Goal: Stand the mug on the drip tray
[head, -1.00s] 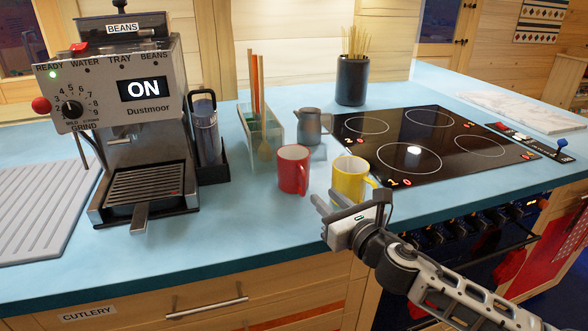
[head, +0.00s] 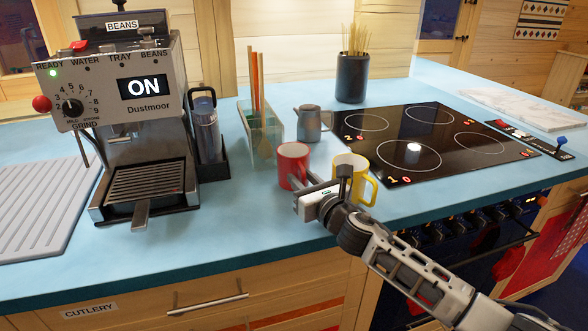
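A red mug (head: 292,160) stands upright on the blue counter. A yellow mug (head: 368,188) stands just to its right, with its handle to the right. The slatted drip tray (head: 146,182) at the foot of the coffee machine (head: 144,110) is bare. My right gripper (head: 322,182) is open and empty, in front of the two mugs. Its fingers point toward the back; one overlaps the red mug's lower right and the other overlaps the yellow mug's left side. I cannot tell whether either finger touches a mug. My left gripper is not in view.
A hob (head: 440,142) lies to the right. The counter (head: 240,215) between the mugs and the machine is clear.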

